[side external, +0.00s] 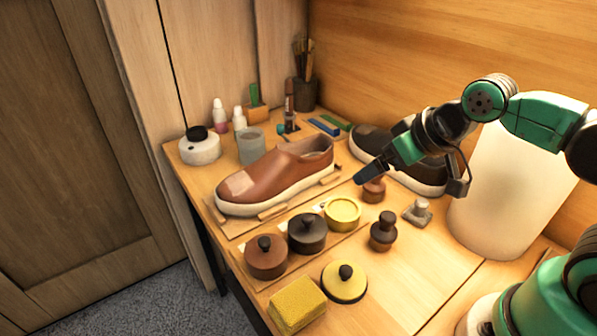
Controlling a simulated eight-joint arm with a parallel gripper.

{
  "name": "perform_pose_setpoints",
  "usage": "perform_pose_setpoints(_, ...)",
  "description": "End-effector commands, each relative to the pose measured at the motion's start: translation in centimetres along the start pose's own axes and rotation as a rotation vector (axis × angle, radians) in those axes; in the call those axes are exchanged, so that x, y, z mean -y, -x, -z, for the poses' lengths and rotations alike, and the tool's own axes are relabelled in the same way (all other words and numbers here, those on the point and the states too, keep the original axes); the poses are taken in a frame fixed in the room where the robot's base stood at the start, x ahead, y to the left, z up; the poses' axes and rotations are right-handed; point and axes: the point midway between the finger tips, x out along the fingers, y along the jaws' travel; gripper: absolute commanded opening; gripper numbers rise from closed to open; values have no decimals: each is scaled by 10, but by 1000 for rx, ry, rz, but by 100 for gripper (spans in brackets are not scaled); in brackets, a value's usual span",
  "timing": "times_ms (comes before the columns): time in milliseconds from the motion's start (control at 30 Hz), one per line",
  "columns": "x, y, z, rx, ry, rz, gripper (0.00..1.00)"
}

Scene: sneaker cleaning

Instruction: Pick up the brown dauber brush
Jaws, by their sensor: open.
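A reddish-brown dauber brush (374,191) stands on the table, right of the brown sneaker's toe-to-heel line and near the yellow tin. A darker brown knobbed dauber (383,232) stands a little nearer the camera. My gripper (367,176) comes in from the right, with its dark fingers pointing down and left. Its tips are at the upper edge of the reddish-brown dauber in the picture and partly cover it; I cannot tell whether they touch. The gripper is open, with nothing seen held in it.
A brown sneaker (280,176) lies left, and a dark sneaker (366,141) stands behind my gripper. Brown (266,262), black (307,236) and yellow (342,214) tins line the front. A yellow sponge (297,305), grey knobbed piece (418,213) and white cylinder (507,200) are nearby.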

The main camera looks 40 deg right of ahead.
Motion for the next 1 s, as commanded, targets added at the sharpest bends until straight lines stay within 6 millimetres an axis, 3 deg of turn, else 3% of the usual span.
perform_pose_setpoints(267, -1, 0, 1, 6, 0, -1, 98)
perform_pose_setpoints(467, -12, -8, 12, 110, 4, -22, 98)
perform_pose_setpoints(700, -43, -43, 25, 353, 7, -37, 98)
perform_pose_setpoints(1000, -75, -90, 17, 582, 1, -9, 98)
